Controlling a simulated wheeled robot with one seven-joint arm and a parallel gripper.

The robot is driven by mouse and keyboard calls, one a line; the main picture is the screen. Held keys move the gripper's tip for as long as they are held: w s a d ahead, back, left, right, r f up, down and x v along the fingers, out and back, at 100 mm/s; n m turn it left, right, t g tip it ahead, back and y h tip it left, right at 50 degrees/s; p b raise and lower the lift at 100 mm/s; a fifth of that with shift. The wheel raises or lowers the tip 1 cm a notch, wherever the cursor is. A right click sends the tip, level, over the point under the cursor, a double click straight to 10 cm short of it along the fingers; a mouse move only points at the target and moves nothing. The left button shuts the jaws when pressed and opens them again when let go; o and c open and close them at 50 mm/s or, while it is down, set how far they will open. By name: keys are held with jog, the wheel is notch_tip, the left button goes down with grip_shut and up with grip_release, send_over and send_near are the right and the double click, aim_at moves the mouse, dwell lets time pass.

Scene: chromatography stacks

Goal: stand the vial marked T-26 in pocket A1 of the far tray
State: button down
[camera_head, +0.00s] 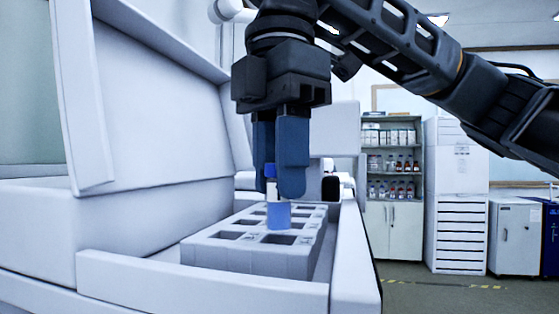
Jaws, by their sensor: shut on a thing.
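A pale grey tray (250,258) with several square dark pockets sits inside the open white housing. My gripper (277,190) points straight down over the tray, its two blue fingers shut on a vial. The vial (278,216) is upright, with a blue top, a pale band and a blue lower part. The right finger covers part of it. Its lower end shows in front of the tray's middle pockets; I cannot tell whether it is inside a pocket or just above one. No mark on the vial is readable, nor are the small pocket labels.
A raised white lid (150,100) stands left of my gripper. The housing's white front wall (200,283) and right wall (352,250) border the tray. A dark and white object (330,187) is behind the fingers. Shelves of bottles (391,165) stand far back right.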

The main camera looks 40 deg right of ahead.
aim_at(280, 231)
jog(key=shift+f, duration=0.2)
jog(key=shift+f+b, duration=0.5)
jog(key=shift+f, duration=0.65)
jog(key=shift+f, duration=0.25)
jog(key=shift+f, duration=0.35)
jog(key=c, duration=0.8)
grip_release()
jog(key=shift+o, duration=0.4)
